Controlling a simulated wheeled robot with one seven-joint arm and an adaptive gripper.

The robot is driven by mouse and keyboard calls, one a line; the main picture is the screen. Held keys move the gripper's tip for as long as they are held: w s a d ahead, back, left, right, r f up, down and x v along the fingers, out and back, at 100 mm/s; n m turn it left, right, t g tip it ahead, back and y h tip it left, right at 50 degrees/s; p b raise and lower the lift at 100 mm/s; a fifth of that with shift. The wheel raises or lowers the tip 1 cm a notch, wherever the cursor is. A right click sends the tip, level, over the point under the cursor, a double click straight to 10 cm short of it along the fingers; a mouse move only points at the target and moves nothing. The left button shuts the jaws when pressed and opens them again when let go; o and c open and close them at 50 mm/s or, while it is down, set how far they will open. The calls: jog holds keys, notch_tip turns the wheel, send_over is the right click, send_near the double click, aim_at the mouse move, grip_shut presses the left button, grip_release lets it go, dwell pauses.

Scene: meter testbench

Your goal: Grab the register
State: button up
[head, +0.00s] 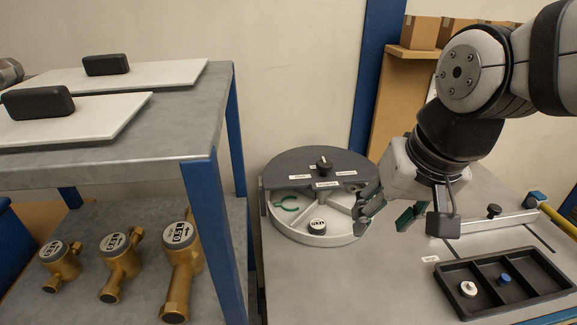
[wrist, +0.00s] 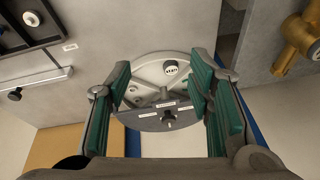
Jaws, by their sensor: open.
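The register (head: 317,226) is a small round piece with a white numbered face and a dark green rim. It sits in a front compartment of the round divided tray (head: 290,229). In the wrist view the register (wrist: 171,67) shows beyond my fingertips, nearer the right finger. My gripper (head: 386,213) is open and empty, above and to the right of the tray in the head view. Its green-padded fingers (wrist: 160,82) frame the tray in the wrist view, apart from the register.
A grey cover with a black knob (head: 322,163) hides the tray's back part. A green C-shaped piece (head: 290,205) lies in another compartment. A black bin (head: 503,285) holds a white and a blue part. Brass meters (head: 182,260) stand on the left shelf; its blue post (head: 212,230) rises beside the tray.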

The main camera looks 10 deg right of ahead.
jog(key=w+a+f+m+p, duration=0.2)
jog(key=w+a+f+m, duration=0.15)
jog(key=w, duration=0.55)
jog(key=m+h+p, duration=0.1)
jog(key=h, duration=0.2)
send_near(318, 223)
jog(key=b+x, duration=0.1)
jog(key=x, duration=0.1)
jog(key=shift+f, duration=0.4)
jog(key=shift+x, duration=3.1)
jog(key=c, duration=0.9)
